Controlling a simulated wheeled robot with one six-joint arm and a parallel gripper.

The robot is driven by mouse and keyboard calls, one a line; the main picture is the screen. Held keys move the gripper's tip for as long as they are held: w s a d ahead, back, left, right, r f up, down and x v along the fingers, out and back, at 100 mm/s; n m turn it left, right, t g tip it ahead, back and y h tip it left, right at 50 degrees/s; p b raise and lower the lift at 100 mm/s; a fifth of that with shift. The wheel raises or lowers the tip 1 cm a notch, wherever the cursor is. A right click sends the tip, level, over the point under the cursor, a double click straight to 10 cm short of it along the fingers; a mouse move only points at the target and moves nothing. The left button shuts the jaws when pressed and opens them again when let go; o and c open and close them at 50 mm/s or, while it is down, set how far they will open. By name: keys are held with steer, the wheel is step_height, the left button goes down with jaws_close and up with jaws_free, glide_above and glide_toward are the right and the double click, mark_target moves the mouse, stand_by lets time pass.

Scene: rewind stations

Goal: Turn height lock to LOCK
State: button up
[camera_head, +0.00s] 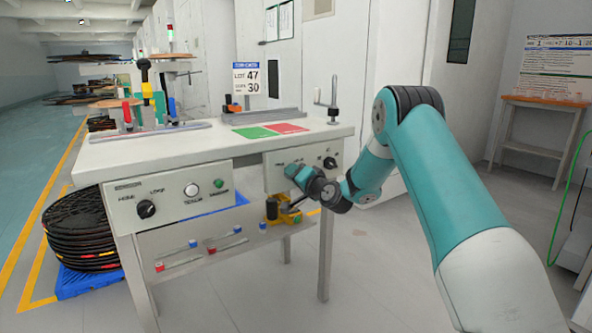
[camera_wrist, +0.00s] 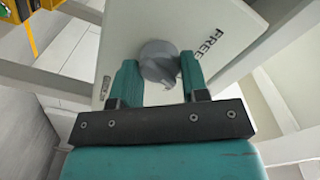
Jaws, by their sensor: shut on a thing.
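The height lock knob is a round grey knob (camera_wrist: 160,62) on a pale panel (camera_wrist: 205,22) in the wrist view. The word FREE is printed beside it, to the right in that view. My gripper (camera_wrist: 158,76) has its two teal fingers on either side of the knob and is shut on it. In the head view my gripper (camera_head: 296,174) is at the front of the right-hand control panel (camera_head: 274,157) under the tabletop and hides the knob. The LOCK mark cannot be made out.
The white table (camera_head: 210,143) bears green and red pads, spools and a sign reading 47 and 30. The left panel (camera_head: 175,206) has a black knob and buttons. A lower shelf (camera_head: 215,250) holds small parts. Stacked black reels (camera_head: 78,232) stand at left.

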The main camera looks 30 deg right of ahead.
steer(key=m+p, duration=0.3)
steer(key=m, duration=0.1)
steer(key=shift+d+m, duration=0.1)
steer(key=shift+m, duration=0.3)
steer(key=shift+f, duration=0.1)
steer(key=o, duration=0.9)
steer(key=shift+s, duration=0.1)
steer(key=s+b, duration=0.2)
steer(key=s, duration=0.3)
steer(key=s+b, duration=0.3)
steer(key=s, duration=0.3)
steer(key=s+b, duration=0.3)
steer(key=s, duration=0.3)
steer(key=shift+s+d, duration=0.1)
steer(key=shift+d, duration=0.15)
